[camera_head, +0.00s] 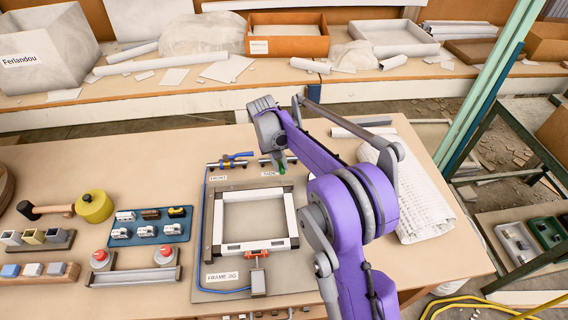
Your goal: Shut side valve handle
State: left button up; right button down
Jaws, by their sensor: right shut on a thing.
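The frame jig (222,281) lies on the table, with a light square frame (222,222) set on it. Two small valves stand behind the frame. The left one has a blue handle (240,155). The right one is the side valve (265,161), with a green handle (283,170), mostly hidden by my arm. My purple right arm reaches over the jig from the lower right. My right gripper (281,160) points down at the side valve and is shut on its handle; the fingertips are largely hidden. My left gripper is not in view.
A yellow-headed mallet (94,206), a blue tray (150,228) with small parts and a red-button panel (134,277) lie to the left. A white crumpled sheet (425,205) lies to the right of my arm. A shelf (210,95) of boxes runs behind.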

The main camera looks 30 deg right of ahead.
jog(key=shift+w+a+m, duration=0.1)
jog(key=shift+a+m, duration=0.1)
jog(key=shift+m, duration=0.1)
jog(key=c, duration=0.8)
grip_release()
jog(key=r, duration=0.3)
jog(key=a+r, duration=0.1)
jog(key=r, duration=0.3)
jog(key=a+r, duration=0.1)
jog(key=r, duration=0.2)
jog(key=shift+w+r+p, duration=0.3)
jog(key=shift+w+p, duration=0.05)
jog(key=shift+w, duration=0.05)
